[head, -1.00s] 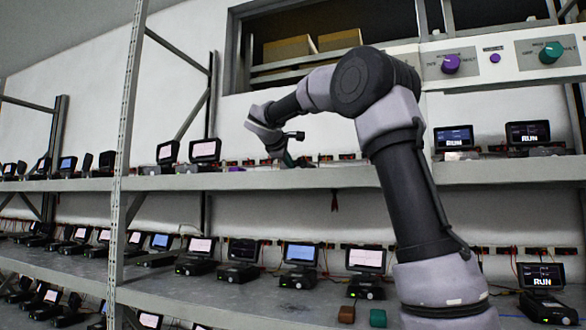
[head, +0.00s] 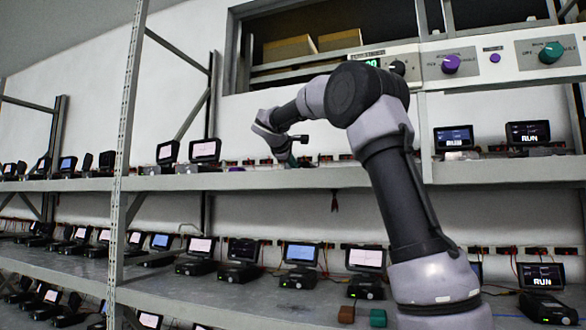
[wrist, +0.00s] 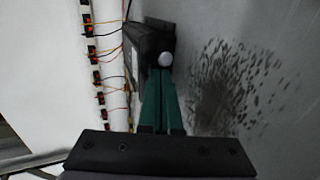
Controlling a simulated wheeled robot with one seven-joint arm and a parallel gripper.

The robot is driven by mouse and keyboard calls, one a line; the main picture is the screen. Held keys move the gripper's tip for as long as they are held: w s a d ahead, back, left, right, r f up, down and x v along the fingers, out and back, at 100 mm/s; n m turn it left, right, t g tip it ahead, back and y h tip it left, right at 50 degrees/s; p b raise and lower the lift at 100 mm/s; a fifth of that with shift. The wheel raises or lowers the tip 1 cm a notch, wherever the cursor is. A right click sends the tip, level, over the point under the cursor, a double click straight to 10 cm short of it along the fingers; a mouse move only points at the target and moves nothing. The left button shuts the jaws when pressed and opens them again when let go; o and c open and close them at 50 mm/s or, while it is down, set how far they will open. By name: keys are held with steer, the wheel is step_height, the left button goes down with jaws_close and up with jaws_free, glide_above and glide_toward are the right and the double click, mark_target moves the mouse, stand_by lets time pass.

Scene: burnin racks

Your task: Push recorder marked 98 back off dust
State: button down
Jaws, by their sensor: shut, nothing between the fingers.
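In the wrist view a black recorder (wrist: 138,48) stands at the top, with a pale round knob (wrist: 165,60) on its near end. No number can be read on it. My gripper (wrist: 161,75) has green fingers, shut together and empty, with their tips close to the knob; I cannot tell whether they touch. A dark speckled dust patch (wrist: 225,85) lies on the grey shelf right of the recorder and fingers, with a narrow clear strip between. In the head view my gripper (head: 291,159) is low over the upper shelf (head: 270,179); the recorder is not clear there.
Wires and red-black connectors (wrist: 92,53) run along the wall left of the recorder. In the head view, recorders with screens (head: 205,151) stand further left on the upper shelf, and more (head: 301,265) fill the lower shelf. A rack upright (head: 125,130) stands at left.

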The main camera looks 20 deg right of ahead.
steer(key=shift+w+d, duration=0.2)
steer(key=shift+w, duration=0.15)
steer(key=shift+s+f+v, duration=0.1)
steer(key=shift+f+v, duration=0.1)
steer(key=shift+v, duration=1)
steer(key=shift+s+f+v, duration=0.1)
steer(key=shift+f+v, duration=0.1)
steer(key=shift+v, duration=0.95)
steer(key=shift+f+v, duration=0.2)
steer(key=shift+v, duration=1)
steer(key=shift+a, duration=0.15)
